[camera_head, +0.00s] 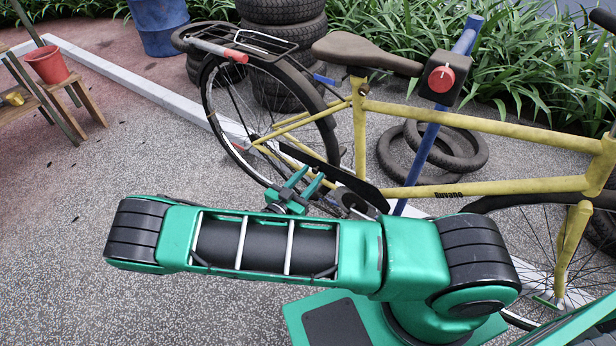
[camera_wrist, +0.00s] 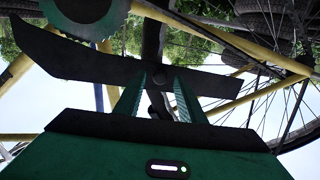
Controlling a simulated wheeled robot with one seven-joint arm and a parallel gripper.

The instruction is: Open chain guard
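The chain guard (camera_head: 335,178) is a long, dark, flat plate beside the yellow bicycle's (camera_head: 470,187) rear wheel and crank, slanting down to the right. In the wrist view, the chain guard (camera_wrist: 75,62) crosses the picture just beyond my fingertips, with a toothed chainring (camera_wrist: 88,18) at its wide end. My gripper (camera_head: 310,178) is at the near side of the guard, towards its rear half. In the wrist view, my gripper (camera_wrist: 158,82) has its two green fingers apart. Their tips overlap the guard's lower edge; I cannot tell whether they touch it.
A blue stand (camera_head: 428,135) with a red-knobbed box (camera_head: 441,78) holds up the bicycle. Stacked tyres (camera_head: 283,38) and loose tyres (camera_head: 465,152) lie behind. A wooden stool (camera_head: 80,92) with a red pot (camera_head: 47,64) stands at left.

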